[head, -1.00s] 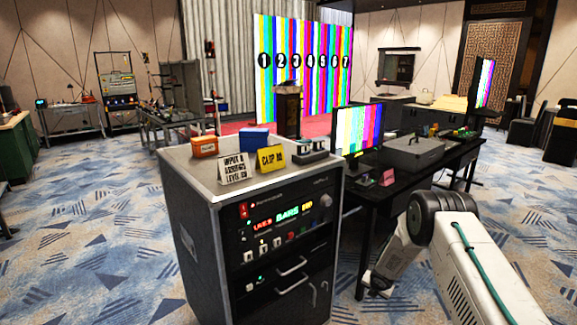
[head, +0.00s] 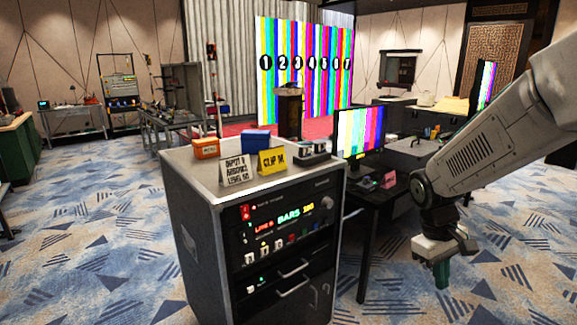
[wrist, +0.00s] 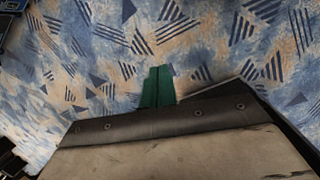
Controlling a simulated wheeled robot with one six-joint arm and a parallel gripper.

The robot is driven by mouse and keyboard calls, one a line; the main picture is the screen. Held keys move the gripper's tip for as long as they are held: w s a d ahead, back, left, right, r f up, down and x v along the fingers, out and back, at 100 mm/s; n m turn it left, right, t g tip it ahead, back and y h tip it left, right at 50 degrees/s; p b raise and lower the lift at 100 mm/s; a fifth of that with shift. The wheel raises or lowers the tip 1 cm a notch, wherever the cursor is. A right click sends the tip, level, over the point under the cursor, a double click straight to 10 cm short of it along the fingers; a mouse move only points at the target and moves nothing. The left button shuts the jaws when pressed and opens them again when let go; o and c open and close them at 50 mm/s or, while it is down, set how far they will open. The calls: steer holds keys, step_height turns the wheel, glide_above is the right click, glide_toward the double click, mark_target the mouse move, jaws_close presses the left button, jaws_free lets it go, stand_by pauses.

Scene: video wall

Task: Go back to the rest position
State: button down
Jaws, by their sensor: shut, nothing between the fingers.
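My gripper (head: 441,275) hangs at the right of the head view, with its green fingers pointing down over the carpet. It is to the right of the equipment rack and in front of the black desk, and it holds nothing. My arm comes in from the upper right edge and slopes down to the wrist. In the wrist view the green fingers (wrist: 157,86) are side by side and closed together, with patterned carpet beyond them. A pale panel with a dark edge fills the bottom of that view and hides the base of the fingers.
The equipment rack (head: 205,240) stands at the centre, with an orange box (head: 206,148), a blue box (head: 256,141) and sign cards on top. The black desk (head: 372,194) with a colour-bar monitor (head: 359,131) is behind my gripper. Open carpet (head: 90,250) lies at left.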

steer(key=s+a+r+m+t, duration=0.1)
steer(key=s+a+r, duration=0.1)
steer(key=s+r, duration=0.2)
steer(key=s+a+r+m+t+y, duration=0.1)
steer(key=s+a+r, duration=0.1)
steer(key=s, duration=0.8)
steer(key=s+a+r+m+t+y, duration=0.1)
steer(key=s+a+r+m, duration=0.1)
steer(key=s+r, duration=0.3)
steer(key=s, duration=0.3)
steer(key=shift+r, duration=0.35)
steer(key=shift+s+a, duration=0.1)
